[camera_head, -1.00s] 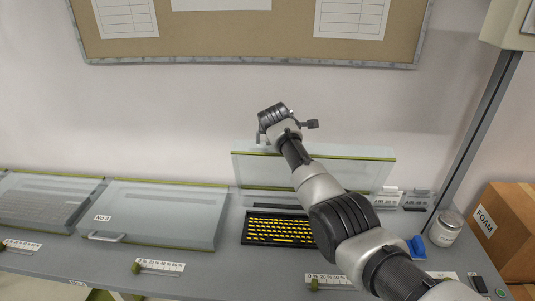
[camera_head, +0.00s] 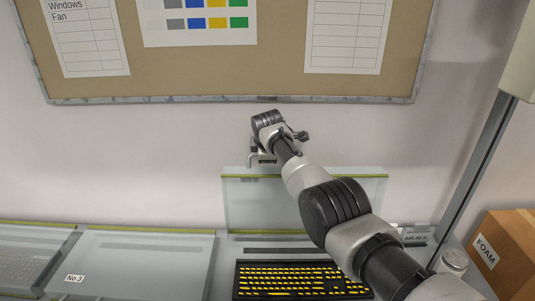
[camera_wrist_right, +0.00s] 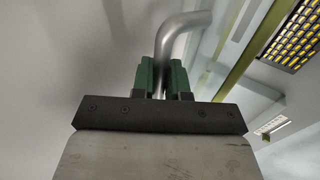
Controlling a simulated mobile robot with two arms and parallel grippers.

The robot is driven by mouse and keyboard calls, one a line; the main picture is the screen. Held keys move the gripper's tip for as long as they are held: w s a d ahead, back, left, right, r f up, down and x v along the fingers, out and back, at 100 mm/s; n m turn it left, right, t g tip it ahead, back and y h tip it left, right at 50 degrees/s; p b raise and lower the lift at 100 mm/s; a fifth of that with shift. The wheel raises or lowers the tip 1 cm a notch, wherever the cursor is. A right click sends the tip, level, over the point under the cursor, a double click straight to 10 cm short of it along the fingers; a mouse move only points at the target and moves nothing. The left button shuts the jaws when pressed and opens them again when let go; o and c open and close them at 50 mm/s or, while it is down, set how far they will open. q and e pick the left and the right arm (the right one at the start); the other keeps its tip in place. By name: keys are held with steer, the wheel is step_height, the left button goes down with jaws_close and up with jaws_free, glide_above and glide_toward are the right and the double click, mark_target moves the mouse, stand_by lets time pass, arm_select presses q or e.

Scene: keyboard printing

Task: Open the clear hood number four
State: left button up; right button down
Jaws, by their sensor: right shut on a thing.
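The clear hood (camera_head: 258,208) stands raised and nearly upright at the back of the bench, behind a black keyboard with yellow keys (camera_head: 290,285). Its number is not visible; it is right of the hood labelled No 3. My right gripper (camera_head: 260,160) is at the hood's top edge. In the right wrist view its green fingers (camera_wrist_right: 163,78) are shut on a bent metal handle (camera_wrist_right: 178,38). The keyboard also shows there at the upper right (camera_wrist_right: 295,35). My right arm covers the hood's right part. My left gripper is not in view.
The closed No 3 hood (camera_head: 150,260) lies to the left, with another closed hood (camera_head: 30,260) beyond it. A cork board (camera_head: 280,60) hangs on the wall above. A grey post (camera_head: 475,175) and a FOAM box (camera_head: 510,255) stand at the right.

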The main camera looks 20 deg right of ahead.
steer(key=c, duration=1.3)
jaws_free()
steer(key=shift+f, duration=0.15)
steer(key=shift+o, duration=0.8)
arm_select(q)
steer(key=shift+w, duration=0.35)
arm_select(e)
steer(key=shift+v, duration=0.95)
arm_select(q)
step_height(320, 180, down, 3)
steer(key=b, duration=0.3)
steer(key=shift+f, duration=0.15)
arm_select(e)
steer(key=v, duration=0.9)
